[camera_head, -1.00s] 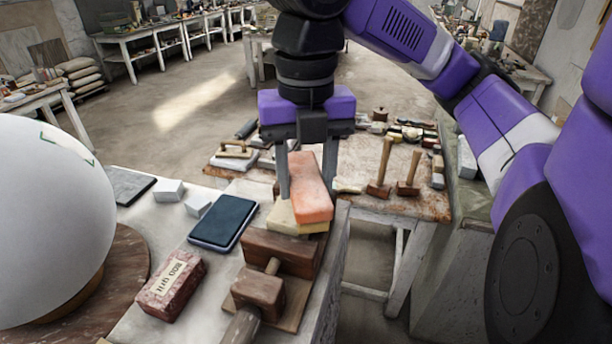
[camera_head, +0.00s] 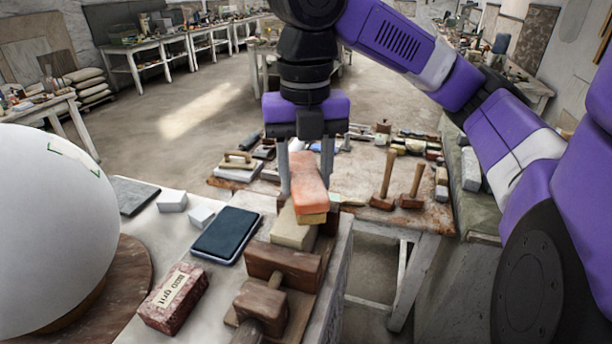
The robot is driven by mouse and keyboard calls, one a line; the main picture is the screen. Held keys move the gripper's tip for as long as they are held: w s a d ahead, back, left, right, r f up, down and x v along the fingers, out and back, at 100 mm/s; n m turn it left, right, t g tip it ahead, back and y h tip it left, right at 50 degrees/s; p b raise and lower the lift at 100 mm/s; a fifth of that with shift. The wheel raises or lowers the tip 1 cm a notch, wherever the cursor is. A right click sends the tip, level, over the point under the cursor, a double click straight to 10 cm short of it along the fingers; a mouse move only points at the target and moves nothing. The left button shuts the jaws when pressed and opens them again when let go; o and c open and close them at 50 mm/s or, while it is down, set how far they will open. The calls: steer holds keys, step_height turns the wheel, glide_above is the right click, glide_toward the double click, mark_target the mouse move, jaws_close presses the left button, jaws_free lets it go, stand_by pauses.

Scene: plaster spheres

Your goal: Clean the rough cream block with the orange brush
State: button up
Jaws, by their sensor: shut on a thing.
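The orange brush (camera_head: 309,182) is between the two dark fingers of my gripper (camera_head: 305,186), which is shut on it. Its orange top faces up, and a tan lower part shows under its near end. The rough cream block (camera_head: 292,234) lies on the near work table, just below and in front of the brush's near end. The brush hides the block's far part. I cannot tell whether the brush touches the block.
A dark tablet (camera_head: 227,234), a red-brown brick (camera_head: 173,297) and a big white sphere (camera_head: 50,225) are to the left. Two mallets stand on the table behind.

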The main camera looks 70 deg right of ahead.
steer(key=shift+s+a+r, duration=0.3)
steer(key=shift+a+r, duration=0.1)
steer(key=shift+a, duration=0.1)
steer(key=shift+s+a+r, duration=0.25)
steer(key=shift+a+r, duration=0.1)
steer(key=shift+a, duration=0.1)
steer(key=shift+w+f, duration=0.15)
steer(key=shift+w, duration=0.9)
steer(key=shift+f+b, duration=0.4)
steer(key=shift+f, duration=0.2)
steer(key=shift+s+a, duration=0.1)
